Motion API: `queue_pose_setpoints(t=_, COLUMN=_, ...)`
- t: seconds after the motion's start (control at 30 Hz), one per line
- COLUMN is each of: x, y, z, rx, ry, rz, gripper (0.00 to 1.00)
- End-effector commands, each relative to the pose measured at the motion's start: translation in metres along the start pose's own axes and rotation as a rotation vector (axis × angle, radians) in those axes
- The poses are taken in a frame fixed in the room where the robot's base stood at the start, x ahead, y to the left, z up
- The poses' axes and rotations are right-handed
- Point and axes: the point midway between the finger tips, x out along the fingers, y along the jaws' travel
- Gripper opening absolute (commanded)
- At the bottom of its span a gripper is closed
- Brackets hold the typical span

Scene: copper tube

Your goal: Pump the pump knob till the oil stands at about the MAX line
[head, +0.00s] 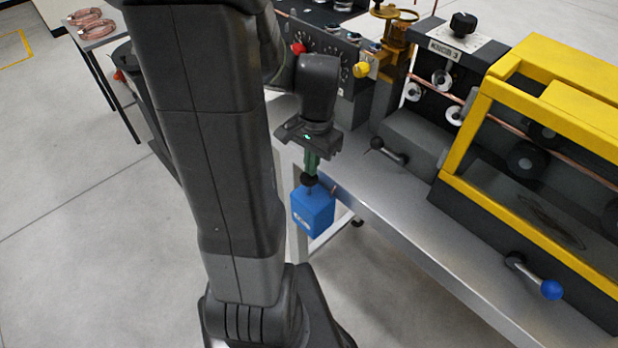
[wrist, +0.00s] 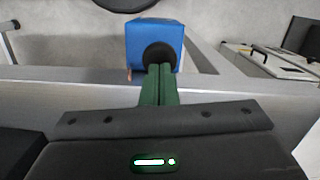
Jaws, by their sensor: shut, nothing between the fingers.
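The blue oil pump box (head: 313,212) is at the front edge of the bench, with a black round pump knob (head: 309,180) on top. My gripper (head: 311,168) points down with its green fingers together, directly over the knob. In the wrist view the closed fingertips (wrist: 159,70) overlap the near side of the black knob (wrist: 159,55), above the blue box (wrist: 140,40). They appear to be at or touching the knob; contact is hard to tell. I cannot make out the oil level or a MAX line in either view.
The grey bench (head: 400,225) carries a machine with a yellow guard frame (head: 463,135) at right. A black lever (head: 388,151) and a blue-knobbed lever (head: 550,290) stick out from it. A side table (head: 95,36) with copper coils stands at the far left.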

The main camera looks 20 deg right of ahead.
Motion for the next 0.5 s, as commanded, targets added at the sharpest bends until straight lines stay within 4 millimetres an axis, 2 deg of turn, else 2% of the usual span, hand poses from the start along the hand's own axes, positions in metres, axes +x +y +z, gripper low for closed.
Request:
queue_pose_setpoints(t=0.27, x=0.004, y=0.0, z=0.0, rx=0.0, ry=-0.001, rz=0.0, gripper=0.0)
queue_pose_setpoints(t=0.5, x=0.032, y=0.0, z=-0.003, rx=0.0, ry=-0.001, rz=0.001, gripper=0.0)
